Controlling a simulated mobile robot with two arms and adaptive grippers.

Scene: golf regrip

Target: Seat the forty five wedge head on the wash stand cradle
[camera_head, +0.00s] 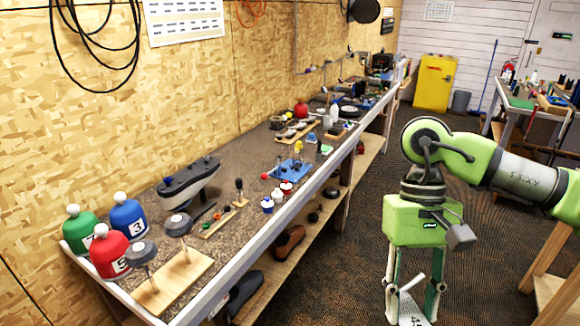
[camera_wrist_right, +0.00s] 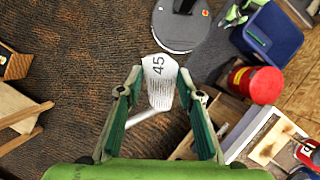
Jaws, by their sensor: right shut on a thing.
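My right gripper (camera_head: 414,287) is shut on the forty five wedge head (camera_head: 411,308), a pale metal head marked 45, and points down over the dark floor to the right of the bench. In the right wrist view the wedge head (camera_wrist_right: 159,80) is between the fingertips of my right gripper (camera_wrist_right: 160,94), with its short pale hosel (camera_wrist_right: 143,116) angled toward lower left. The lower end of the head is cut off in the head view. I cannot pick out the wash stand cradle for certain in either view. My left gripper is not in view.
The long bench (camera_head: 225,243) runs along the left wall. Numbered green, blue and red headcovers (camera_head: 108,252) and a wooden board (camera_head: 175,283) are at its near end. A wooden frame (camera_head: 553,292) stands at lower right. A blue bin (camera_wrist_right: 268,40) shows in the wrist view.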

